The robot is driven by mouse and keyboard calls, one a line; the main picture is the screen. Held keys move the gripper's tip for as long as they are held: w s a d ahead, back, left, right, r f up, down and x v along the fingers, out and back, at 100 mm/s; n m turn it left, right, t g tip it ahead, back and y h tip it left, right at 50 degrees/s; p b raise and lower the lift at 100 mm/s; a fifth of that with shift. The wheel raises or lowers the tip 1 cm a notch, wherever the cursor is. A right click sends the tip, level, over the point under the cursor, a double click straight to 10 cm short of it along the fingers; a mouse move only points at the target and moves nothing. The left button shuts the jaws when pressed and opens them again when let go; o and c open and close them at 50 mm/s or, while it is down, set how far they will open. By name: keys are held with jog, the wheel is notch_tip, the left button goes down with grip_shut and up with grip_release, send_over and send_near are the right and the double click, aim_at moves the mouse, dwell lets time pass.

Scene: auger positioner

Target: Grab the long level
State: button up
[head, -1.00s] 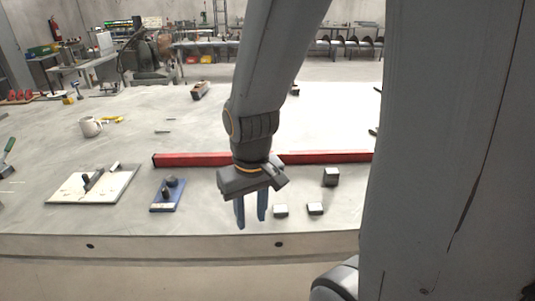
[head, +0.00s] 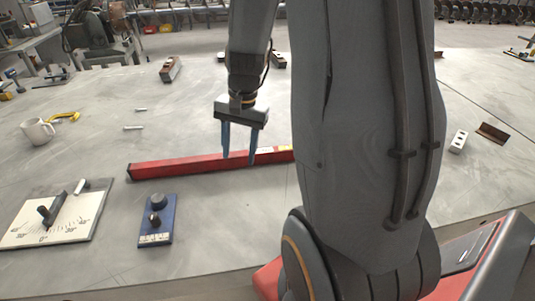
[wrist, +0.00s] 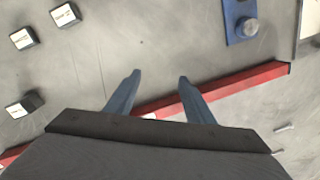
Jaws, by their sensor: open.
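The long level is a red bar (head: 185,165) lying flat on the grey table in the head view. Its right part is hidden behind my arm. In the wrist view the red level (wrist: 250,83) runs diagonally, partly hidden by my gripper. My gripper (head: 238,160) points down at the level with its two blue fingers apart and nothing between them. In the wrist view the fingertips (wrist: 156,76) show over bare table beside the bar. I cannot tell how high they are above the level.
A blue block with a knob (head: 157,219) and a white angle plate (head: 57,212) lie in front of the level. A mug (head: 38,131) and yellow clamp (head: 64,118) stand at left. Several small dark blocks (wrist: 66,15) show in the wrist view. Table behind the level is mostly clear.

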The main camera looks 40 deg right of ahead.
aim_at(270, 149)
jog(key=w+d+f+m, duration=0.1)
jog(key=d+m, duration=0.3)
jog(key=d, duration=0.2)
jog(key=w+d+f+m+t+y, duration=0.1)
jog(key=w+d+f+m, duration=0.1)
jog(key=d+m, duration=0.2)
jog(key=w+d+f+m+y, duration=0.1)
jog(key=w+d+m, duration=0.1)
jog(key=d+m, duration=0.2)
jog(key=shift+w+d+f+m, duration=0.1)
jog(key=shift+d+f+m, duration=0.05)
jog(key=shift+d, duration=0.75)
jog(key=shift+w+d+f+m, duration=0.1)
jog(key=shift+d+f+m, duration=0.05)
jog(key=shift+d, duration=0.75)
jog(key=shift+f+t+y, duration=0.3)
jog(key=shift+s+p+x, duration=0.1)
jog(key=shift+p+x, duration=0.5)
jog(key=shift+x, duration=1.15)
jog(key=shift+s+p+x, duration=0.15)
jog(key=shift+p+x, duration=0.4)
jog(key=shift+x, duration=1.2)
jog(key=shift+f, duration=0.1)
grip_shut()
